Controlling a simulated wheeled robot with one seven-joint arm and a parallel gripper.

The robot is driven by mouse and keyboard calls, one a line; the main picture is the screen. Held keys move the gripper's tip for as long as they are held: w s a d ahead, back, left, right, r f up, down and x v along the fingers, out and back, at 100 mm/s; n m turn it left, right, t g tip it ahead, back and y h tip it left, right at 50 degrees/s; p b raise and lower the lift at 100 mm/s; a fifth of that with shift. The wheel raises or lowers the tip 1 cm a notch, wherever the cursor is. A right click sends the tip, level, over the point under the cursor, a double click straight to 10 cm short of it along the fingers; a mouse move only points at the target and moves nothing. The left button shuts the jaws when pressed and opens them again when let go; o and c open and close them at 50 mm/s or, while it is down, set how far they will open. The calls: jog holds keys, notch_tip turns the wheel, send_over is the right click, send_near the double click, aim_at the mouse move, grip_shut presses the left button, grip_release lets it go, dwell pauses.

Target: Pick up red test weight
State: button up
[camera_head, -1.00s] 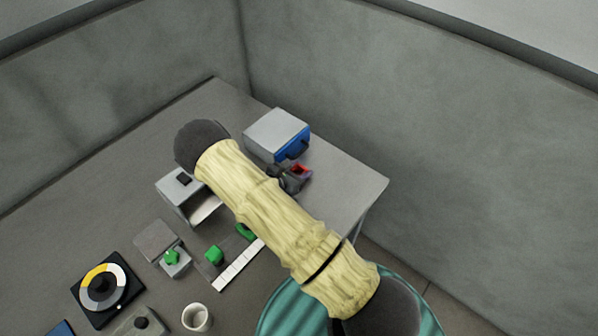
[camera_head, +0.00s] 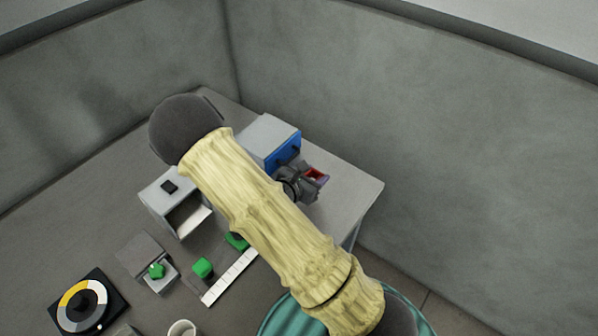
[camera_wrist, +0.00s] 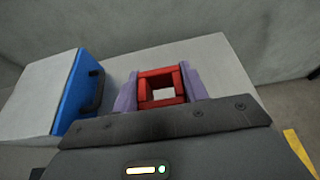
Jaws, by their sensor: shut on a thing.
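The red test weight (camera_wrist: 160,74) shows in the wrist view as a red square frame with an open middle. My gripper (camera_wrist: 157,92) is shut on it, with one purple-grey finger pressed to its left side and one to its right. In the head view the red weight (camera_head: 316,174) is a small red patch at the tip of my gripper (camera_head: 314,180), over the right end of the table. Part of the weight is hidden by the fingers. I cannot tell how far it is above the table top.
A grey box with a blue front and dark handle (camera_head: 283,152) stands just left of the gripper. A grey machine (camera_head: 167,198), green blocks (camera_head: 202,267), a white strip (camera_head: 230,277), a dial (camera_head: 85,303) and a white cup (camera_head: 182,329) are nearer. The table's right corner (camera_head: 362,188) is clear.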

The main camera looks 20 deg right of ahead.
jog(key=s+d, duration=0.1)
jog(key=s+d+b, duration=0.1)
jog(key=s, duration=0.1)
jog(key=s+d+b, duration=0.1)
jog(key=s, duration=0.1)
jog(key=shift+s+d+f, duration=0.1)
jog(key=shift+d, duration=0.3)
jog(key=shift+s+d+p, duration=0.8)
jog(key=shift+s+p, duration=0.3)
jog(key=shift+p, duration=1.3)
jog(key=shift+s+d+p, duration=0.75)
jog(key=shift+s+p, duration=0.3)
jog(key=shift+p, duration=1.35)
jog(key=shift+w, duration=0.1)
